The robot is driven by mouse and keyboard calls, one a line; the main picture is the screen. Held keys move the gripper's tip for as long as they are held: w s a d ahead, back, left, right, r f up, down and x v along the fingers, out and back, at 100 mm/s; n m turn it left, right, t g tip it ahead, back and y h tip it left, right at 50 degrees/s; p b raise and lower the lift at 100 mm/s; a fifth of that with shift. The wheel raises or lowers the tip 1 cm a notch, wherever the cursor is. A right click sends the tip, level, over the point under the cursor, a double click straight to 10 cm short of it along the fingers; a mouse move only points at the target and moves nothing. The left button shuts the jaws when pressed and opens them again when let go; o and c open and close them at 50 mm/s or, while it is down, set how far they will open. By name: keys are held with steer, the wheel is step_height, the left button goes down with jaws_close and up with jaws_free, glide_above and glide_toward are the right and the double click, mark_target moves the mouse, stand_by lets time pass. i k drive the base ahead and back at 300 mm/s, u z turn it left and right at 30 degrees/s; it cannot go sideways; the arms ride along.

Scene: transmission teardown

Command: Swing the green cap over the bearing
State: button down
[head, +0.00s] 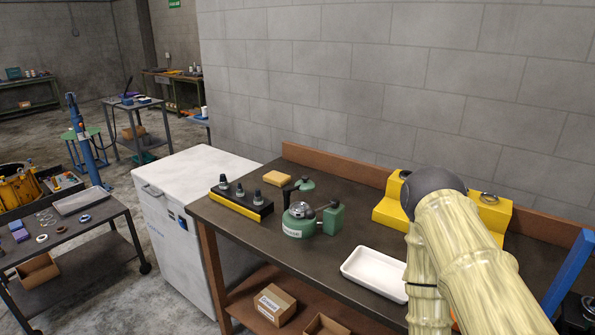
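A green fixture (298,225) with a white label stands on the workbench near the middle of the picture. A grey metal round part, which looks like the bearing (300,209), sits on its top. A green rounded piece, which looks like the green cap (305,184), is just behind the bearing and does not cover it. A green block (333,217) stands at the fixture's right side, with a small dark and shiny part near its top. My gripper is not in view; only pale links of my arm and a dark round joint show at the right.
A white tray (375,273) lies right of the fixture. A black and yellow rack (240,201) with several dark pieces stands left. A yellow sponge-like block (276,178) lies behind. A yellow stepped stand (391,210) is partly hidden by my arm. Bare workbench (262,240) shows in front.

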mark_target(304, 184)
steer(key=k, duration=0.55)
steer(key=u, duration=0.8)
steer(key=i, duration=1.3)
steer(key=z, duration=0.85)
